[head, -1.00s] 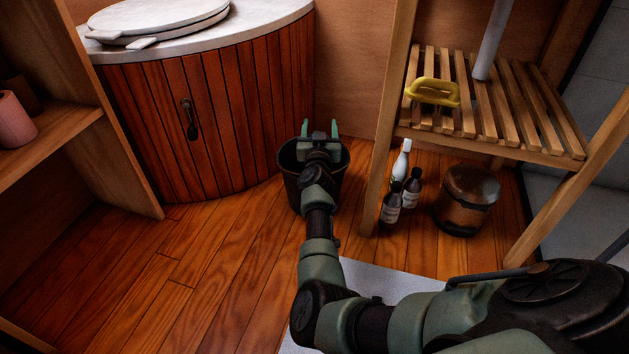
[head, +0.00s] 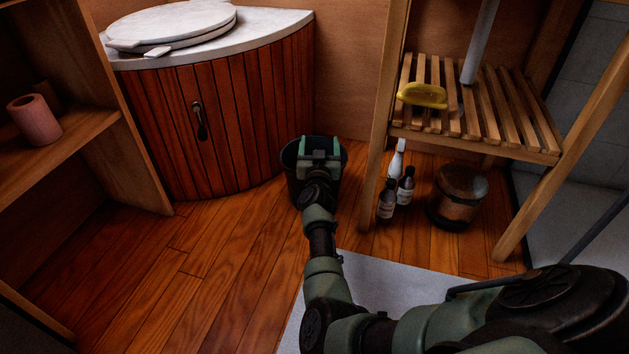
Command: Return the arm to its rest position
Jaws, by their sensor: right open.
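My right arm reaches from the lower right up to the middle of the head view. Its gripper (head: 319,146) is open, with two green fingers apart and nothing visible between them. It is over or in front of a dark bin (head: 291,160) on the floor; the arm hides part of the bin, and I cannot tell how high the gripper is above it. My left gripper is not in view.
A curved wooden cabinet (head: 226,120) stands behind the bin. At right, a slatted shelf (head: 478,110) carries a yellow brush (head: 423,96). Several bottles (head: 387,200) and a brown pot (head: 457,197) stand below. A pink roll (head: 35,120) sits on the left shelf. Floor (head: 190,270) at lower left is clear.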

